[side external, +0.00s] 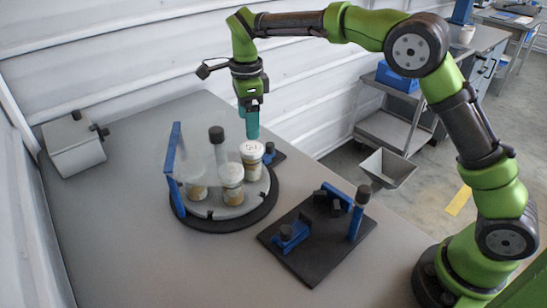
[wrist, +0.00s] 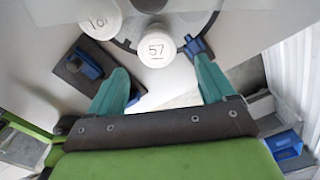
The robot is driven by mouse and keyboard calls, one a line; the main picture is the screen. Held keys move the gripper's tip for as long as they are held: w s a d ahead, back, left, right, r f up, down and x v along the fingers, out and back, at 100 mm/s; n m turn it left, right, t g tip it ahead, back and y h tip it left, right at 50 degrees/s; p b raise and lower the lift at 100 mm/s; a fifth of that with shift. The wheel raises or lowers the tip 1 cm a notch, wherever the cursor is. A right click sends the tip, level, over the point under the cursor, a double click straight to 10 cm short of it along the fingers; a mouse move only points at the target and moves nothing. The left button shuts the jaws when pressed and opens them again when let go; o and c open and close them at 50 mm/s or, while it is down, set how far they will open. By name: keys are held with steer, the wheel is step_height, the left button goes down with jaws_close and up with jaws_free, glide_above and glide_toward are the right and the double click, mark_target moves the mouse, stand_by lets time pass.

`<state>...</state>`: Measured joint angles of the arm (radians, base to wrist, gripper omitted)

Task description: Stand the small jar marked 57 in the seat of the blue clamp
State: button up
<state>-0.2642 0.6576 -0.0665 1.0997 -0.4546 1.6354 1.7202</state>
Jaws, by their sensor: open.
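The small jar marked 57 (wrist: 155,50) shows its white numbered lid in the wrist view, just beyond and between my fingertips. In the side view, the white-lidded jar (side external: 252,152) under my gripper appears to be it, upright on the round turntable (side external: 233,209). My gripper (side external: 252,136) is open and empty, pointing down close above that jar; its teal fingers stand apart in the wrist view (wrist: 163,82). A black plate (side external: 312,262) at the front right carries blue clamp parts (side external: 291,236) and a blue upright with a dark knob (side external: 356,218). No jar stands there.
Another lid (wrist: 98,18) lies left of jar 57. Further jars (side external: 231,184) stand on the turntable, partly behind a clear cover with a dark knob (side external: 216,134). A blue upright (side external: 172,150) stands at the turntable's left. A grey box (side external: 74,149) sits far left. The front table is clear.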

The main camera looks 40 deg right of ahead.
mark_target(251, 147)
steer(key=shift+s+f+m, duration=0.15)
steer(key=shift+s+m, duration=0.05)
steer(key=shift+m, duration=0.4)
steer(key=shift+f, duration=4.4)
steer(key=c, duration=0.8)
steer(key=shift+r, duration=2.55)
steer(key=shift+r, duration=0.1)
